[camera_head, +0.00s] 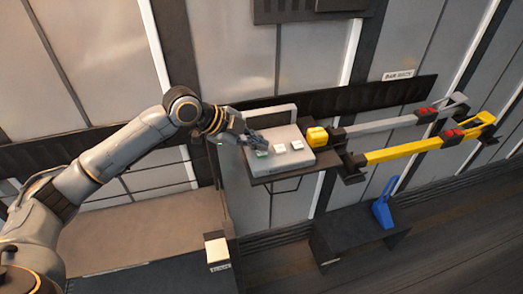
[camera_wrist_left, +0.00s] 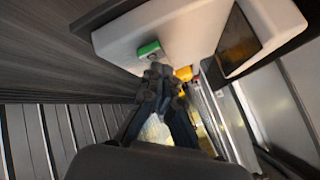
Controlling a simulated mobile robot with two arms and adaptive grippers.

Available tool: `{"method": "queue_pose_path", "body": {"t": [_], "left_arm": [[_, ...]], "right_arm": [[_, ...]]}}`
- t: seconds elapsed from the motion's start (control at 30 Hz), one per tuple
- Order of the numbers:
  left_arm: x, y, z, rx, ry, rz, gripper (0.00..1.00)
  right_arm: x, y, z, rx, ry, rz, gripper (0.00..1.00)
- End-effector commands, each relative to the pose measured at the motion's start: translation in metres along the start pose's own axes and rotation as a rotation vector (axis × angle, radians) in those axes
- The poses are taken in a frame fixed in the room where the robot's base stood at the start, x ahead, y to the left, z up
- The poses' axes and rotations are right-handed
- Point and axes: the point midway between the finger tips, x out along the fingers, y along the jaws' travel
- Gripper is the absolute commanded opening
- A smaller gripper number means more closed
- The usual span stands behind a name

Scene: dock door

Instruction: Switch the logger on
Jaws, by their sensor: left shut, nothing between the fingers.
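The logger, a pale grey box (camera_head: 288,135) with a handle-like bar behind it, sits on a dark shelf against the wall. Its top carries a green button (camera_head: 262,154) at the left and two white buttons (camera_head: 281,148) to the right. My left gripper (camera_head: 254,140) is shut and empty at the left side of the box, close to the green button. In the left wrist view the shut fingertips (camera_wrist_left: 159,72) are just below the green button (camera_wrist_left: 150,49); I cannot tell if they touch it. A dark screen (camera_wrist_left: 238,40) shows on the box. My right gripper is not in view.
A yellow knob (camera_head: 317,136) is right of the box. Grey and yellow bars (camera_head: 405,151) with red parts extend right. A blue wedge (camera_head: 383,206) stands on a dark bench (camera_head: 350,232). A white-topped block (camera_head: 217,250) is at lower middle.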

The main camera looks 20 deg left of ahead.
Motion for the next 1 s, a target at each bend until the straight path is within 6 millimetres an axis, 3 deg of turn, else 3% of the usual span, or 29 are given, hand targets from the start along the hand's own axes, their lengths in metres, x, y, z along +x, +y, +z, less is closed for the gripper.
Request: {"method": "queue_pose_path", "body": {"t": [1.0], "left_arm": [[0.0061,0.0044,0.0042,-0.001,0.000,0.000,0.00]], "right_arm": [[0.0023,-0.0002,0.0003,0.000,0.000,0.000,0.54]]}}
